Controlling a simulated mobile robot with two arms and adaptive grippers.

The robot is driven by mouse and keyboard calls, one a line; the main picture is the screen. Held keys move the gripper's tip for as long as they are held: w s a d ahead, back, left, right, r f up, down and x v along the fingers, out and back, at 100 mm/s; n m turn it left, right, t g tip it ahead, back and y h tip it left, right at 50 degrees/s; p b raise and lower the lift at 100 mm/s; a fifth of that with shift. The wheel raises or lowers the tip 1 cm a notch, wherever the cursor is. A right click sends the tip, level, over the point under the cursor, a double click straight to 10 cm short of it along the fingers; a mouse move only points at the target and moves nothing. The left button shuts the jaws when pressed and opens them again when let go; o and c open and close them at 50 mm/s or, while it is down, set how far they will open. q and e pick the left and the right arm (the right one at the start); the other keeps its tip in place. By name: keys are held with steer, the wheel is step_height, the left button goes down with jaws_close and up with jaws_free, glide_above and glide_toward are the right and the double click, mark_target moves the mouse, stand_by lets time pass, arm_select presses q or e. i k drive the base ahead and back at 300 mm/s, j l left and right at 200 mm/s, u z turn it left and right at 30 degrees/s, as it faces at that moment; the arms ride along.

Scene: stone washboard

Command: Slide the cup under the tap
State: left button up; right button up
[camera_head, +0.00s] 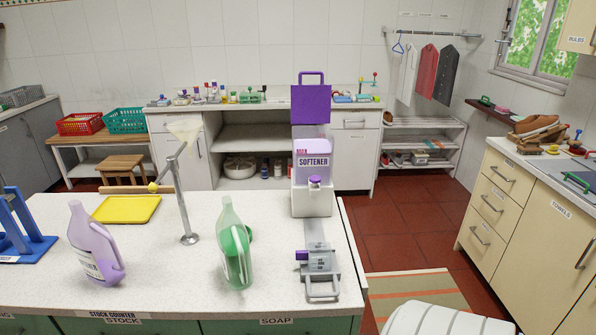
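The softener dispenser (313,160) stands at the right end of the speckled counter, with a purple lid raised above its lilac tank. Its tap (316,182) is a purple knob on the front of the white base. A grey translucent piece with dark markings, apparently the cup (318,260), sits on a narrow track (314,232) in front of the dispenser. It is nearer the counter's front edge than the tap and not beneath it. A small purple part is at its left and a grey loop handle (322,291) in front. Neither gripper is visible.
A green bottle (233,245) stands left of the track. Further left are a metal funnel stand (187,200), a lilac bottle (95,243), a yellow tray (127,209) and a blue rack (25,235). The counter's right edge lies close to the track.

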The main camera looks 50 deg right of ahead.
mark_target(334, 274)
steer(key=z, duration=1.9)
